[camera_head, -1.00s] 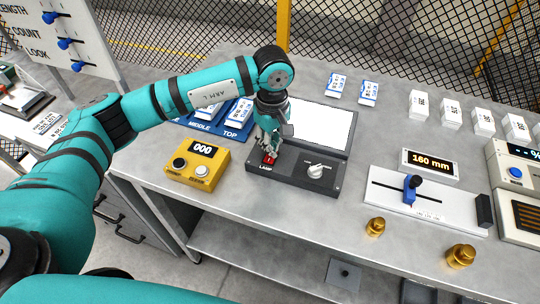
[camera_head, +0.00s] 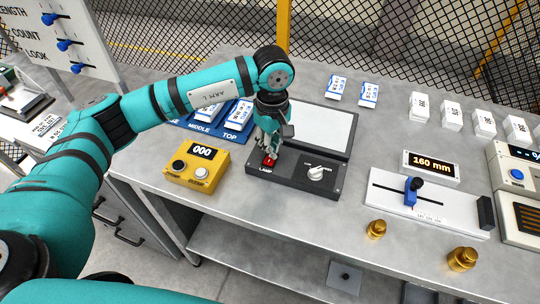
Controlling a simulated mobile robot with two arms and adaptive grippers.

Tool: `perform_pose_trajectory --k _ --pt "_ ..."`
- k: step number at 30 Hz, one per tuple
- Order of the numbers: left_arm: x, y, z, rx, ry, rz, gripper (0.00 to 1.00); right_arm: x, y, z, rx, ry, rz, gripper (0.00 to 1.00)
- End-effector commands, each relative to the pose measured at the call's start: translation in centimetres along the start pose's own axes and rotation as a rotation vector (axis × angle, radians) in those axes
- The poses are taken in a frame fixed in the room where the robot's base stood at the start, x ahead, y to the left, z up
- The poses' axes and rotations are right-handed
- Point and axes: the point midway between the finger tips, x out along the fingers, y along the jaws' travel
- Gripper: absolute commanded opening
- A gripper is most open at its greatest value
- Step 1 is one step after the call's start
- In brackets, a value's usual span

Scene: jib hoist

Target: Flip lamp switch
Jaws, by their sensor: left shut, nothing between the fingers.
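The lamp switch (camera_head: 269,161) is a small red rocker at the left of a dark control box (camera_head: 295,179), above the printed word LAMP. A flat panel (camera_head: 322,129) behind the box is pale grey and unlit-looking. My left gripper (camera_head: 268,154) points down at the switch, shut and empty. Its fingertips are at the switch and hide part of it; I cannot tell whether they touch it. My right gripper is not in view.
A white knob (camera_head: 316,172) sits on the same box, right of the switch. A yellow counter (camera_head: 197,167) reading 000 stands close on the left. A slider gauge (camera_head: 427,205) and two brass weights (camera_head: 376,229) are to the right.

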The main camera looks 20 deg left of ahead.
Motion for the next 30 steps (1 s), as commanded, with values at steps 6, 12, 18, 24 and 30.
perform_pose_trajectory --k 6,12,18,24,30 --pt "-2.1 0.0 0.0 0.000 0.000 0.001 0.00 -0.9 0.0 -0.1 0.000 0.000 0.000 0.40" --pt "-3.7 0.0 0.0 -0.001 0.001 0.003 0.00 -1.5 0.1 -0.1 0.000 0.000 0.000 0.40" --pt "-5.3 0.0 0.0 -0.001 0.000 0.003 0.00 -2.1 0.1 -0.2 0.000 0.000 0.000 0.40" --pt "-5.9 0.0 0.0 -0.001 0.001 0.001 0.00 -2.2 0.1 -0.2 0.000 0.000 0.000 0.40" --pt "-5.8 0.0 0.0 -0.001 0.000 0.001 0.00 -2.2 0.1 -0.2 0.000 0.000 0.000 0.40"
